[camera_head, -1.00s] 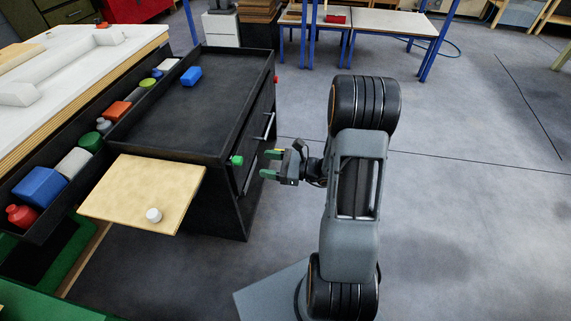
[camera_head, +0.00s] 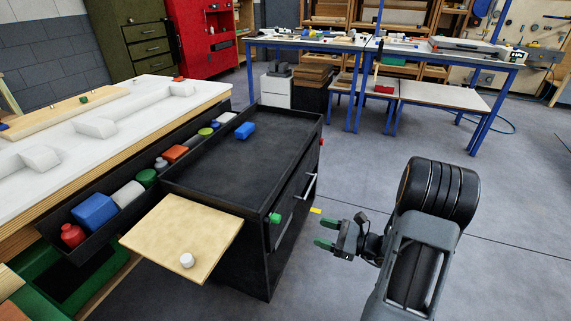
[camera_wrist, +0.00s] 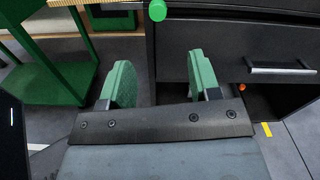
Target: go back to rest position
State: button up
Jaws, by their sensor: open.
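My gripper (camera_head: 327,234) has green fingers and is open and empty. In the head view it hangs in free air to the right of the black cabinet (camera_head: 262,255), apart from it. In the wrist view my gripper (camera_wrist: 160,85) shows its two fingers spread, with nothing between them. The cabinet front with a drawer handle (camera_wrist: 280,70) lies beyond the fingers. A green knob (camera_wrist: 157,10) shows above them; it also shows on the cabinet corner in the head view (camera_head: 274,218).
A wooden board (camera_head: 180,235) with a white cap (camera_head: 187,260) juts from the cabinet's near side. A bin row with bottles and a blue box (camera_head: 95,212) runs along the white bench (camera_head: 60,165). Floor (camera_head: 390,150) behind my arm is clear.

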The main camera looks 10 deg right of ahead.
jog(key=s+a+f+n+g+h, duration=0.1)
jog(key=s+a+f+n+g, duration=0.1)
jog(key=s+f+n+g, duration=0.25)
jog(key=s+a+r+n+g+h+p, duration=0.1)
jog(key=s+r+n+g+h+p, duration=0.35)
jog(key=r+n+g+p, duration=0.2)
jog(key=a+r+n+t+h+p, duration=0.2)
jog(key=r+n+h+p, duration=0.2)
jog(key=r, duration=1.1)
jog(key=s+a+r+n+t+h+p, duration=0.1)
jog(key=r+n+t+h+p, duration=0.1)
jog(key=r+n+h+p, duration=0.3)
notch_tip(320, 180, up, 11)
jog(key=n+p, duration=0.3)
jog(key=p, duration=0.3)
jog(key=shift+s+a+f+p, duration=0.2)
jog(key=shift+s+a+p, duration=0.05)
jog(key=shift+a+p, duration=0.15)
